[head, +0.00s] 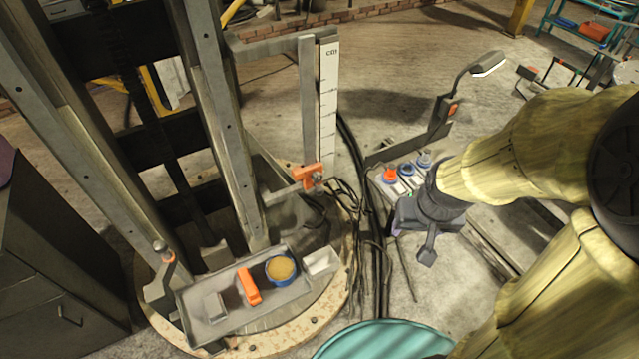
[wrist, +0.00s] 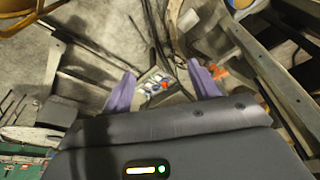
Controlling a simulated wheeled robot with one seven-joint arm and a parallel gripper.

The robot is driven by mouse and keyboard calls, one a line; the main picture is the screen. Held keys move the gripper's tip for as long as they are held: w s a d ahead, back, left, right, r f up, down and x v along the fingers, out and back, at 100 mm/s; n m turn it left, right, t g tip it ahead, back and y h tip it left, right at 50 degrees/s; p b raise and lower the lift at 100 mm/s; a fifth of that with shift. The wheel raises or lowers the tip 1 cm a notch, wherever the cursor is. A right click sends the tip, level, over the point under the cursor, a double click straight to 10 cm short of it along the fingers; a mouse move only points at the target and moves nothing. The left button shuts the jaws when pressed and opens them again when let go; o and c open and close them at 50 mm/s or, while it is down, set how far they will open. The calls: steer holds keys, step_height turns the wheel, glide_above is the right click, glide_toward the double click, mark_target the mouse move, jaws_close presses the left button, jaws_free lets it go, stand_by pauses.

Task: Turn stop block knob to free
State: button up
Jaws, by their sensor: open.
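An orange stop block (head: 305,175) is clamped low on the upright rail beside the white scale, with a small grey knob (head: 318,180) on its right side. I cannot tell the knob's setting. The orange block also shows in the wrist view (wrist: 217,71), just right of the right finger and farther away; its knob is not clear there. My gripper (wrist: 160,70) has its two purple fingers apart with nothing between them. In the head view my gripper (head: 420,225) hangs to the right of the block, clear of it, its fingers mostly hidden.
A small panel with red, blue and grey buttons (head: 390,175) stands behind my gripper. Dark cables (head: 365,225) hang between block and gripper. A grey tray (head: 215,330) on the round base holds an orange item and a tin. A lamp (head: 470,75) stands farther back.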

mark_target(319, 179)
steer(key=w+a+f+n+t+y+b, duration=0.3)
steer(key=w+f+t+b, duration=0.4)
steer(key=w+f+b, duration=1.55)
steer(key=w+a+f+n+t+y+b, duration=0.2)
steer(key=w+a+f+n+y+b, duration=0.1)
steer(key=f+b, duration=0.6)
steer(key=w+a+f+n+t+y+b, duration=0.3)
steer(key=w+a+f+b, duration=0.3)
steer(key=f+b, duration=0.4)
steer(key=a+y+b, duration=0.1)
steer(key=b, duration=0.3)
steer(key=shift+w+f, duration=0.15)
steer(key=shift+f, duration=0.15)
steer(key=shift+w+a, duration=0.1)
steer(key=shift+a, duration=0.05)
steer(key=b+x, duration=0.3)
steer(key=x, duration=1.4)
